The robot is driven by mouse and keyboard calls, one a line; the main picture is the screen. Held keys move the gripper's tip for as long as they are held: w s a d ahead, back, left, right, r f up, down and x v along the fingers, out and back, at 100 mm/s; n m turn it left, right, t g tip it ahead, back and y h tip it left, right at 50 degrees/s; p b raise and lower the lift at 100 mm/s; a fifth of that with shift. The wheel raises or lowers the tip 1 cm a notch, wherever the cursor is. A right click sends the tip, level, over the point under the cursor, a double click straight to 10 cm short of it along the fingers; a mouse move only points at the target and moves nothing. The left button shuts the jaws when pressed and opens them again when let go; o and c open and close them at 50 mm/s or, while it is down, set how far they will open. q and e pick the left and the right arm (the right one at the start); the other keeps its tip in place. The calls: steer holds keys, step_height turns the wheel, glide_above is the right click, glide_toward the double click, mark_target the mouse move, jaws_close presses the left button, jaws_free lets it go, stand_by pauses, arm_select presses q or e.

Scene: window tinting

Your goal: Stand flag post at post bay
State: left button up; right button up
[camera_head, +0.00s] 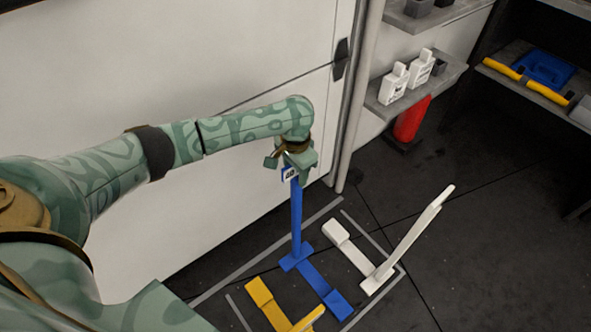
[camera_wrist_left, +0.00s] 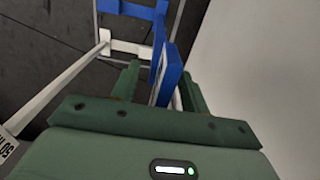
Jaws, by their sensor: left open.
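A blue flag post (camera_head: 297,215) stands upright on the dark floor, on a blue foot bar (camera_head: 322,285), with a small white label near its top. My left gripper (camera_head: 290,160) is at the top of this post. In the left wrist view the open left gripper (camera_wrist_left: 158,82) has the blue post (camera_wrist_left: 172,66) between its fingers, nearer the right finger. Whether a finger touches it, I cannot tell. Grey floor lines (camera_head: 235,285) mark out a bay around the posts. My right gripper is not in view.
A white post (camera_head: 412,235) leans right from its white foot bar (camera_head: 347,250); a yellow foot bar (camera_head: 266,303) lies at the front. A white panel (camera_head: 160,70) stands close behind my arm. Shelves hold white bottles (camera_head: 394,85). The floor at the right is clear.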

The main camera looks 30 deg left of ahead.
arm_select(q)
steer(key=shift+r, duration=0.25)
step_height(320, 180, up, 4)
steer(key=shift+f+p, duration=0.15)
steer(key=shift+p, duration=1.1)
step_height(320, 180, up, 8)
steer(key=p, duration=0.5)
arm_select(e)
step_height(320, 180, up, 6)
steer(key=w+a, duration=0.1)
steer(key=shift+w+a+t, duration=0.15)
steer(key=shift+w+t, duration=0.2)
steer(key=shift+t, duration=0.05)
arm_select(q)
steer(key=shift+f, duration=0.1)
